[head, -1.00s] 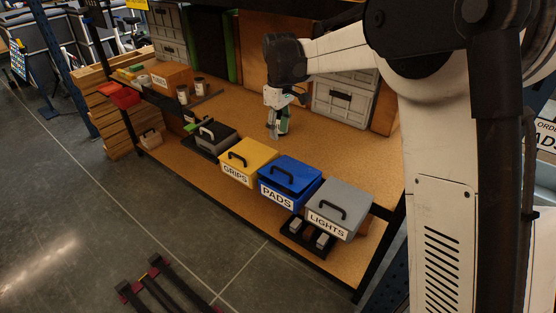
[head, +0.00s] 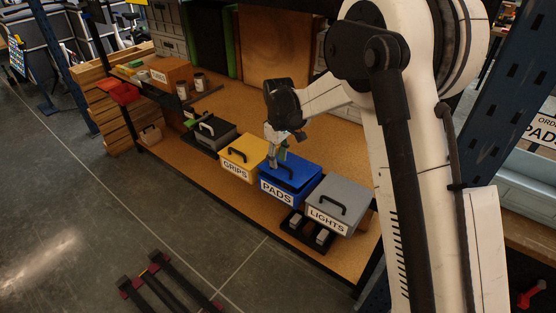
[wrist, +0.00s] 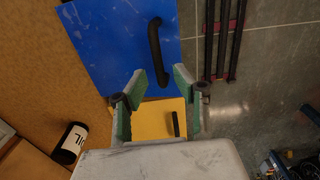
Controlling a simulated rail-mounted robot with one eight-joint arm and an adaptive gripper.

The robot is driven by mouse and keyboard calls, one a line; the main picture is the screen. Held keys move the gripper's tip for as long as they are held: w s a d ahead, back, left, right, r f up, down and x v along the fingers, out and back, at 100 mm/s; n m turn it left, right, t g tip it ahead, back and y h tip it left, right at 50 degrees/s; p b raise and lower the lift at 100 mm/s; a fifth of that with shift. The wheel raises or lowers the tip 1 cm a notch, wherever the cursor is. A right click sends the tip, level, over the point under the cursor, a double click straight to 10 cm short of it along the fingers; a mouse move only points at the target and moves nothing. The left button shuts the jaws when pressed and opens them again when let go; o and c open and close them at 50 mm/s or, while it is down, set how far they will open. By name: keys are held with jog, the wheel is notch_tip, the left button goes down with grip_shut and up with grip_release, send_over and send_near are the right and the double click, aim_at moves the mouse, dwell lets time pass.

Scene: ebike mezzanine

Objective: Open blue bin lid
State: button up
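The blue bin (head: 282,190) labelled PADS stands on the wooden shelf between the yellow GRIPS bin and the grey LIGHTS bin. Its blue lid (wrist: 110,45) is shut. The lid's black handle (wrist: 157,50) shows clearly in the wrist view, running roughly up and down there. My gripper (head: 276,160) is above the back left part of the blue bin in the head view and partly covers its lid. In the wrist view my gripper (wrist: 158,85) is open, its green-padded fingers apart with nothing between them. The handle lies just beyond the fingertips.
The yellow bin (head: 240,163) is left of the blue bin, and the grey bin (head: 343,197) is right of it. A dark bin (head: 215,133) stands farther left. A black tray (head: 303,236) lies in front of the grey bin. The shelf behind is largely clear.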

jog(key=shift+f, duration=0.3)
grip_shut()
jog(key=shift+r, duration=0.1)
jog(key=shift+w+d+r, duration=0.3)
jog(key=shift+w+r, duration=0.1)
jog(key=shift+r, duration=0.35)
jog(key=w+d+r, duration=0.2)
jog(key=w+d, duration=0.3)
jog(key=w, duration=0.2)
jog(key=w+d+r+b, duration=0.1)
jog(key=w+d+r, duration=0.1)
jog(key=w+d, duration=0.4)
jog(key=shift+w+r, duration=0.35)
jog(key=shift+w, duration=0.45)
